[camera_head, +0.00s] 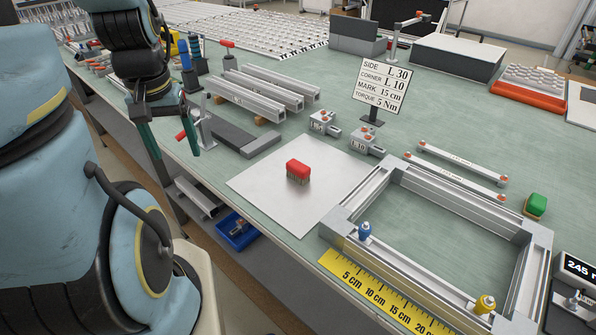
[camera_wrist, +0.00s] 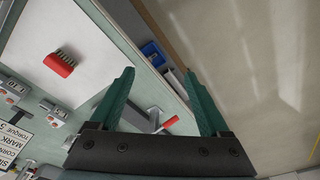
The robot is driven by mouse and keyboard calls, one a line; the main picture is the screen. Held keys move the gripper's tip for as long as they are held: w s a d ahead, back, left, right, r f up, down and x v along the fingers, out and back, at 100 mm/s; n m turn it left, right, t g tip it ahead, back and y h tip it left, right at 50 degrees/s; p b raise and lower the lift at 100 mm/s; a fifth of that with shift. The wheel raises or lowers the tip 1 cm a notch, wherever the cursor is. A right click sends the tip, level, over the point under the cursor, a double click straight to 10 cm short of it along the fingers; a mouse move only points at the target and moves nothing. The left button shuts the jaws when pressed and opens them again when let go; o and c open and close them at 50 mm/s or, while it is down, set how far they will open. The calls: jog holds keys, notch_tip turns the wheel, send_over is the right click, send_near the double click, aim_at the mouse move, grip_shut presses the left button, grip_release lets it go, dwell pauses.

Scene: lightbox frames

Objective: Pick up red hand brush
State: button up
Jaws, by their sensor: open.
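The red hand brush (camera_head: 298,171) lies bristles down on a pale square plate (camera_head: 262,192) on the green workbench. In the wrist view the brush (camera_wrist: 61,65) is at the upper left, with its bristles partly showing. My gripper (camera_head: 175,152) is open and empty over the bench's left edge, left of the brush and apart from it. In the wrist view its green fingers (camera_wrist: 160,85) are spread, with nothing between the tips.
An aluminium frame (camera_head: 452,185) lies right of the plate, with a yellow ruler (camera_head: 375,295) along its front. A sign (camera_head: 385,85) stands behind. Grey blocks (camera_head: 232,138) and aluminium profiles (camera_head: 262,92) lie between my gripper and the back. A green brush (camera_head: 536,205) sits far right.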

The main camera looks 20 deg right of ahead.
jog(key=d+f+m+b, duration=0.1)
jog(key=d+m, duration=0.3)
jog(key=w+d+f+m, duration=0.1)
jog(key=d+m, duration=0.3)
jog(key=w+d+f+m+y+b, duration=0.1)
jog(key=d+m, duration=0.3)
jog(key=m, duration=0.1)
jog(key=shift+w+d+f+b, duration=0.15)
jog(key=shift+w+d+b, duration=0.1)
jog(key=shift+b, duration=0.05)
jog(key=m+t+y+b, duration=0.1)
jog(key=m+t+b, duration=0.1)
jog(key=m, duration=1.3)
send_near(299, 165)
jog(key=shift+p+x, duration=1.15)
jog(key=shift+x, duration=4.05)
grip_shut()
